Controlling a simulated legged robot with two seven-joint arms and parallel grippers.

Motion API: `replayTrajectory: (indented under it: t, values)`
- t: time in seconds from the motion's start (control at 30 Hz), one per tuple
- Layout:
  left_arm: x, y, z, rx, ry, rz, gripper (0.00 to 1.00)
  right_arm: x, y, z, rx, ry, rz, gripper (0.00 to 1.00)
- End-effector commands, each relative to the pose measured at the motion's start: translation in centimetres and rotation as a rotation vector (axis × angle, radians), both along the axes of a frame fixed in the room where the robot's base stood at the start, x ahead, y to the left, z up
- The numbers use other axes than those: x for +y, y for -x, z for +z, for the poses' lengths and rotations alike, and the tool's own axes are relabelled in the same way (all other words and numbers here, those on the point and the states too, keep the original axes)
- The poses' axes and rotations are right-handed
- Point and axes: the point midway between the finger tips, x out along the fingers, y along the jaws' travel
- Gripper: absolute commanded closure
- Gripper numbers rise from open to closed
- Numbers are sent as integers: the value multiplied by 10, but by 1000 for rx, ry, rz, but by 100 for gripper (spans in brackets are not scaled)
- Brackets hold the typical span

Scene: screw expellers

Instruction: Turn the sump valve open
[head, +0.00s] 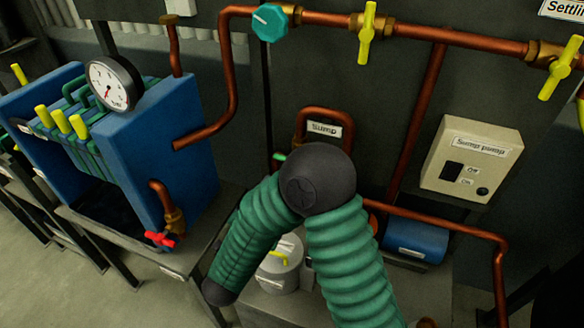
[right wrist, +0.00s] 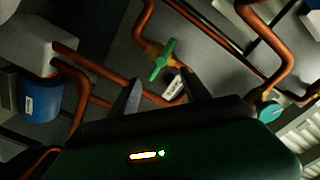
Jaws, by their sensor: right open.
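The sump valve has a green lever handle (right wrist: 162,60) on a copper pipe in the right wrist view. In the head view only a small green piece (head: 279,157) shows beside my arm, below and left of the "Sump" label (head: 325,129). My right gripper (right wrist: 160,78) is open, its two dark fingers apart. The green handle appears beyond the fingertips, roughly between them, and nothing is seen gripped. A white label (right wrist: 174,88) shows between the fingers. My right arm hides the area below the valve in the head view. My left gripper is not in view.
Copper pipes run around the valve. A teal knob (head: 270,22) and yellow valves (head: 367,32) sit on the upper pipe. A blue filter press with a gauge (head: 114,83) stands left, with a red tap (head: 160,239). A "Sump pump" box (head: 470,160) is right.

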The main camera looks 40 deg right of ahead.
Motion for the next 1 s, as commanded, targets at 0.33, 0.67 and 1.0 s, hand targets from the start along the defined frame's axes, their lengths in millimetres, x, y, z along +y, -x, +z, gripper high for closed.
replayTrajectory:
  t: [0.33, 0.67, 1.0]
  values:
    - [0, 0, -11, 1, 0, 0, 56, -81, -41, -1, -1, 1, -3, 44]
    - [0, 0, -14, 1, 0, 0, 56, -107, -56, 0, 1, 2, 4, 44]
    - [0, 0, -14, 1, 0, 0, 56, -106, -56, 0, 2, 2, 4, 67]
